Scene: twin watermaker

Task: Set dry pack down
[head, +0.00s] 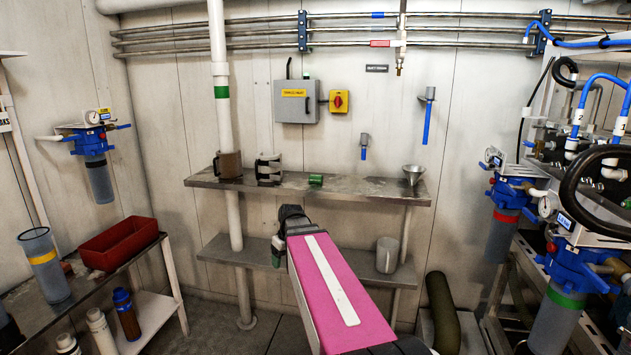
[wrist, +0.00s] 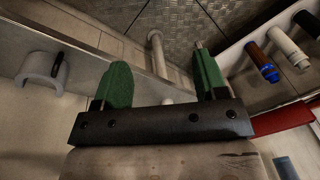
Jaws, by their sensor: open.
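My gripper (wrist: 163,82) is open in the wrist view, with two green fingers wide apart and nothing between them. In the head view my gripper (head: 278,250) is mostly hidden behind my pink forearm, and one green finger shows in front of the two-level steel shelf. I cannot say for sure which thing is the dry pack. A small green item (head: 316,180) lies in the middle of the upper shelf (head: 345,188), apart from my gripper.
A brown mug (head: 229,164), a dark-banded cup (head: 268,168) and a funnel (head: 413,174) stand above. A red tray (head: 118,243) and bottles are at left; filter housings stand right.

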